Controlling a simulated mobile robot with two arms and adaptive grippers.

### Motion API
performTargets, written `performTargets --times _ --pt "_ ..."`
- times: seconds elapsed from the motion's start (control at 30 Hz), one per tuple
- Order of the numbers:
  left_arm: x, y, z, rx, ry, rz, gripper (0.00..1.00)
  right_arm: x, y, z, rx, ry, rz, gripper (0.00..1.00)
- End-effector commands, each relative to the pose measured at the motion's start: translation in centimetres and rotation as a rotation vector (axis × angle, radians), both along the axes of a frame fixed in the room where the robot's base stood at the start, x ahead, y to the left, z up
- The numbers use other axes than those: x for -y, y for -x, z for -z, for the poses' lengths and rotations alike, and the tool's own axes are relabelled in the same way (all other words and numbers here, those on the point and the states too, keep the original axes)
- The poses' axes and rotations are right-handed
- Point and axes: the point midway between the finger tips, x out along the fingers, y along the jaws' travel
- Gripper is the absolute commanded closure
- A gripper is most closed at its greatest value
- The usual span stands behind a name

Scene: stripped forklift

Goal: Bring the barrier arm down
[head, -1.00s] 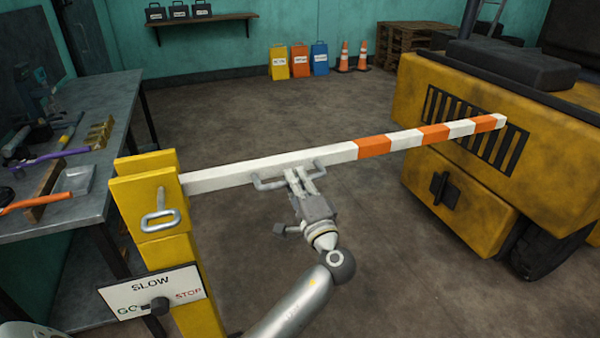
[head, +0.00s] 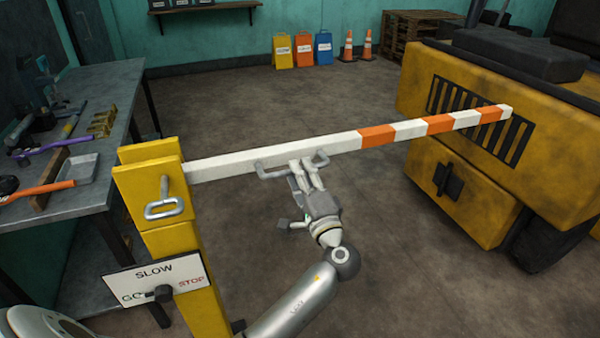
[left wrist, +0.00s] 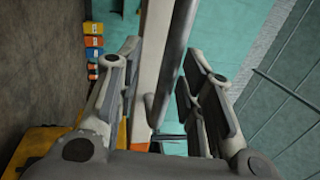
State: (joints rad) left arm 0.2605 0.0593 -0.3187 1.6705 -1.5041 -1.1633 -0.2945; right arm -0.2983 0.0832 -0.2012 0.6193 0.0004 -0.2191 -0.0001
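The barrier arm (head: 240,153), white with orange bands toward its tip, reaches from the yellow post (head: 150,195) to the right, rising slightly in the picture. A grey bar handle (head: 268,172) is fixed to its near side. My left gripper (head: 305,168) is at this handle. In the left wrist view the fingers (left wrist: 160,85) stand apart, with the handle bar (left wrist: 175,50) and the white arm (left wrist: 152,40) showing between them. A gap shows beside the bar, so the gripper looks open around it. My right gripper is not in view.
A sign plate (head: 155,280) reading SLOW, GO and STOP with a black knob is on the post, below a metal loop (head: 165,208). A workbench (head: 100,165) with tools stands left. The yellow forklift body (head: 455,190) stands right, near the arm's tip. The floor between is clear.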

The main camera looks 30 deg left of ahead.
Motion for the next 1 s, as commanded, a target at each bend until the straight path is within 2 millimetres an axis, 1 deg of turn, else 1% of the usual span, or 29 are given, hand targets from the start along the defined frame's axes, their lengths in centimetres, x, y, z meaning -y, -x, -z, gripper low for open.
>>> performTargets --times 0.3,0.5,0.67,1.0 --pt "5.0 4.2 1.5 -0.005 0.003 0.004 0.65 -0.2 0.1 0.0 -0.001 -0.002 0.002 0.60" --pt "7.3 6.2 2.1 -0.005 0.003 0.004 0.65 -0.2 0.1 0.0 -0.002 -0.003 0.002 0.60" --pt "8.0 6.8 2.2 -0.004 0.001 0.002 0.65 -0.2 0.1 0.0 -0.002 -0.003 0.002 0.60" --pt "8.1 6.9 2.2 -0.004 0.001 0.002 0.65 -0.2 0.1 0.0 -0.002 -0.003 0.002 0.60"
